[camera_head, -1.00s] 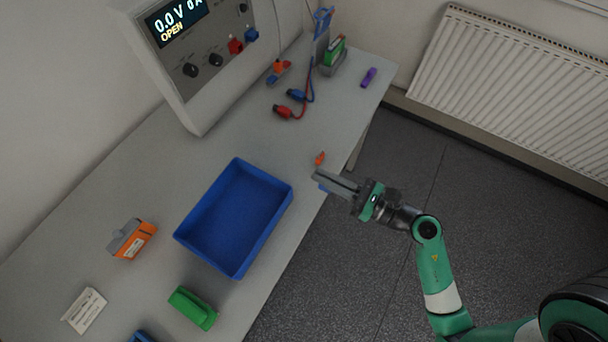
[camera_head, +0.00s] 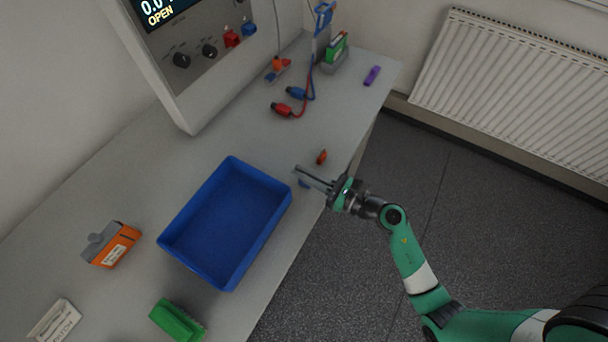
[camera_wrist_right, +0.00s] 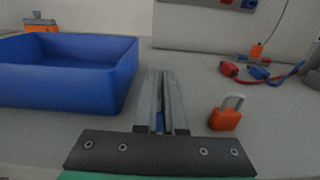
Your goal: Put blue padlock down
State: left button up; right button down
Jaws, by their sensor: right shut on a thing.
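The blue padlock (camera_head: 304,183) is mostly hidden; a small blue part shows under the fingers of my right gripper (camera_head: 297,174). In the right wrist view a bit of blue padlock (camera_wrist_right: 160,122) shows between the nearly closed fingers of my right gripper (camera_wrist_right: 162,75). The gripper is shut on it, over the bench edge strip between the blue tray and an orange-red padlock. Whether the padlock touches the bench cannot be told. My left gripper is not in view.
The blue tray (camera_head: 168,243) is empty, left of the gripper. The orange-red padlock (camera_head: 321,157) stands close by; it also shows in the right wrist view (camera_wrist_right: 226,118). Red and blue leads (camera_head: 310,95) lie farther back. The bench (camera_head: 240,130) is clear behind the tray.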

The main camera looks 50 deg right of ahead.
jog(key=shift+f, duration=0.15)
jog(key=c, duration=1)
grip_release()
jog(key=shift+r, duration=0.3)
jog(key=shift+s+d, duration=0.1)
jog(key=shift+s, duration=0.25)
jog(key=s+d+p, duration=0.1)
jog(key=s+d, duration=0.1)
jog(key=s, duration=0.9)
jog(key=shift+d, duration=0.1)
